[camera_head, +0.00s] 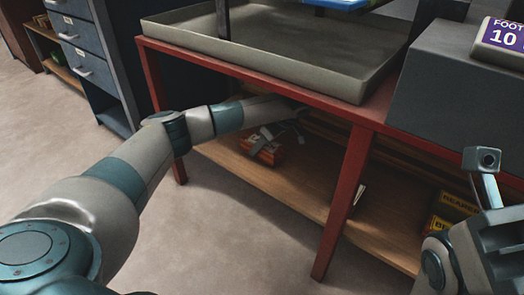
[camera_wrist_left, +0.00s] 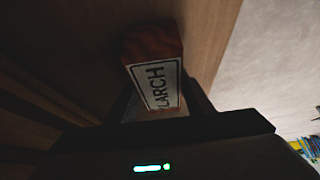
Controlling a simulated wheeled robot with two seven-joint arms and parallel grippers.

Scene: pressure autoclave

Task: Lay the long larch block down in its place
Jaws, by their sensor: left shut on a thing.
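The larch block is red-orange with a white label. In the head view the block (camera_head: 263,151) is under the red-framed table, over or on the wooden lower shelf (camera_head: 300,190). In the left wrist view the block (camera_wrist_left: 153,44) shows its label reading "LARCH". My left gripper (camera_head: 268,134) reaches in under the tabletop from the left and is shut on the block. The block's underside is hidden, so I cannot tell if it touches the shelf.
A red table leg (camera_head: 345,200) stands right of the block. Yellow-and-dark labelled boxes (camera_head: 455,205) sit on the shelf at the right. A grey tray (camera_head: 270,60) and a grey housing (camera_head: 455,100) are on top. A drawer cabinet (camera_head: 85,50) stands at the left.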

